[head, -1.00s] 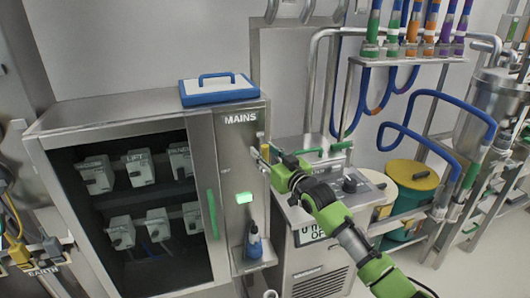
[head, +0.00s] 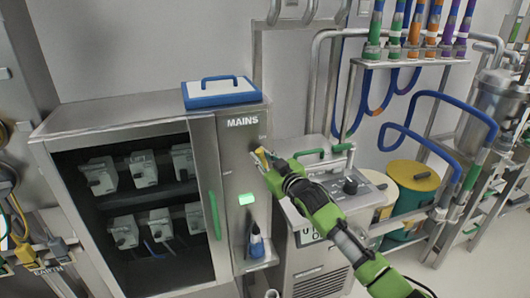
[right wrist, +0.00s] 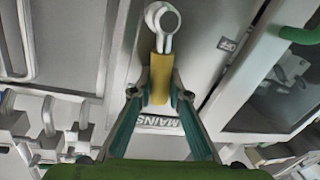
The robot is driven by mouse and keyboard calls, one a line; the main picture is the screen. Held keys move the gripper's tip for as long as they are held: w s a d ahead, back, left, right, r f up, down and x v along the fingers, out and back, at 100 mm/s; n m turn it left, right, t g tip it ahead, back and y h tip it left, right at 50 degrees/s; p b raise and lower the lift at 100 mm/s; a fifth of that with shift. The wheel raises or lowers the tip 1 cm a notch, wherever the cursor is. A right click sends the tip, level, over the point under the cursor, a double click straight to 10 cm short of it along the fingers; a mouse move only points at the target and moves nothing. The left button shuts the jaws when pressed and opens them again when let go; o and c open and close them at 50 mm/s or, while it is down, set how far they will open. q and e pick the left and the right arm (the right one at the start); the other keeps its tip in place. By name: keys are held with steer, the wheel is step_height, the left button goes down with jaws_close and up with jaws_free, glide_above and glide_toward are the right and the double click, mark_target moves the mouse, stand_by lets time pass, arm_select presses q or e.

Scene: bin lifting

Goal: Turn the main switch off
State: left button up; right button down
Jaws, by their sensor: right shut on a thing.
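The main switch is a grey lever (right wrist: 163,22) with a yellow handle (right wrist: 161,78) on the steel panel marked MAINS (head: 242,122). In the right wrist view the handle points from its round pivot toward the MAINS lettering. In the head view only a bit of the yellow handle (head: 261,156) shows at the panel's right side. My right gripper (right wrist: 160,96) is shut on the yellow handle, one finger on each side. It also shows in the head view (head: 266,161), reaching in from the right. My left gripper is out of view. A small OFF label (right wrist: 228,44) sits beside the lever.
A glass-fronted cabinet (head: 130,119) with several small switch boxes stands left of the panel. A green lit indicator (head: 246,199) and a blue bottle (head: 256,243) are lower on the panel. A blue-edged case (head: 220,93) lies on top. A steel machine (head: 318,270) stands at right.

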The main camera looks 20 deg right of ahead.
steer(key=a+n+p, duration=0.1)
steer(key=n, duration=0.1)
steer(key=a+f+n, duration=0.1)
steer(key=n, duration=0.1)
steer(key=shift+a+f+g+h+p, duration=0.15)
steer(key=shift+a+g+h+p, duration=0.2)
steer(key=shift+g+h, duration=0.05)
steer(key=f+n, duration=0.1)
steer(key=a+f+n+h, duration=0.1)
steer(key=n, duration=0.1)
steer(key=shift+s+a, duration=0.1)
steer(key=shift+a, duration=0.15)
steer(key=f+n, duration=0.1)
steer(key=a+f+n, duration=0.1)
steer(key=n, duration=0.1)
steer(key=shift+h, duration=0.4)
steer(key=shift+f+n+h, duration=0.4)
steer(key=shift+f+n, duration=0.55)
steer(key=shift+n, duration=0.45)
steer(key=shift+f, duration=0.1)
steer(key=c, duration=1.9)
jaws_free()
